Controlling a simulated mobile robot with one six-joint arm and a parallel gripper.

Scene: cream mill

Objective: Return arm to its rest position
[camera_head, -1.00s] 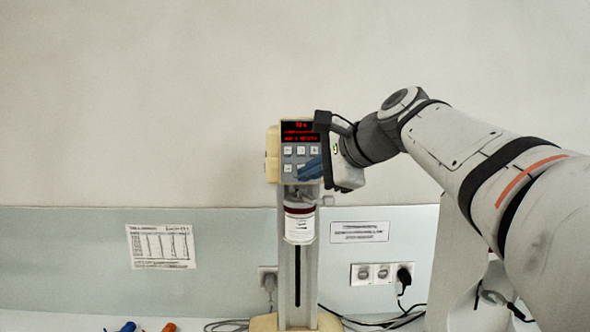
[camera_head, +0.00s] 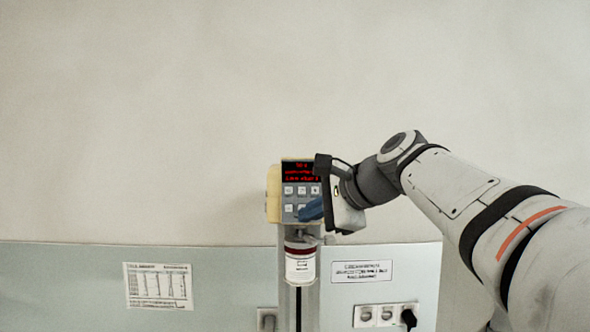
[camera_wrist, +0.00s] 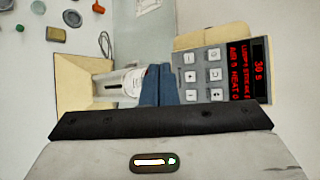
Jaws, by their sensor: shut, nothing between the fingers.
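My gripper (camera_head: 310,209) has blue fingers that are shut with nothing between them. In the head view it is in front of the lower right part of the mill's keypad. The cream mill (camera_head: 273,193) stands upright, with a lit red display (camera_head: 301,172) and grey buttons. A white jar with a dark red band (camera_head: 300,265) sits below the mill's head. In the wrist view the blue fingertips (camera_wrist: 159,72) are close to the keypad (camera_wrist: 205,75); I cannot tell whether they touch it. The display there reads 30 s on its top line. My fingers hide some buttons.
A printed sheet (camera_head: 158,286) and a smaller label (camera_head: 362,271) are on the wall panel. A socket strip with a black plug (camera_head: 386,315) is at the lower right. In the wrist view, several small objects (camera_wrist: 57,34) and a cable (camera_wrist: 105,44) lie at the upper left.

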